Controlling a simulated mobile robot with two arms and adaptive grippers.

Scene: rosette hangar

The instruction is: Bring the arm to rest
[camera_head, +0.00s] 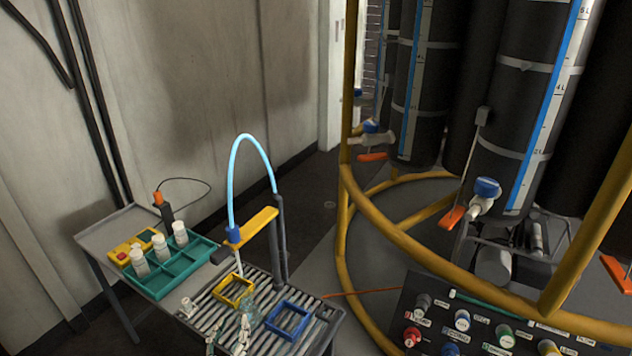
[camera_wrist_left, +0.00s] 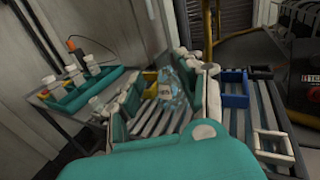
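My left gripper (camera_head: 228,334) shows at the bottom edge of the head view, low over the near end of the slatted rack (camera_head: 206,316). In the left wrist view its two fingers (camera_wrist_left: 165,98) stand apart, with teal pads and white links. A clear bottle (camera_head: 249,312) is on the rack just past the fingertips. In the left wrist view the bottle (camera_wrist_left: 172,88) shows in the gap between the fingers, and I see no clear contact. Most of my left arm is out of frame. My right gripper is in neither view.
A yellow frame (camera_head: 233,289) and a blue frame (camera_head: 288,319) sit on the rack, under a hose stand (camera_head: 279,240). A teal tray (camera_head: 172,270) with white bottles is at left. Yellow railing (camera_head: 400,238), tall dark cylinders (camera_head: 520,90) and a knob panel (camera_head: 480,325) fill the right.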

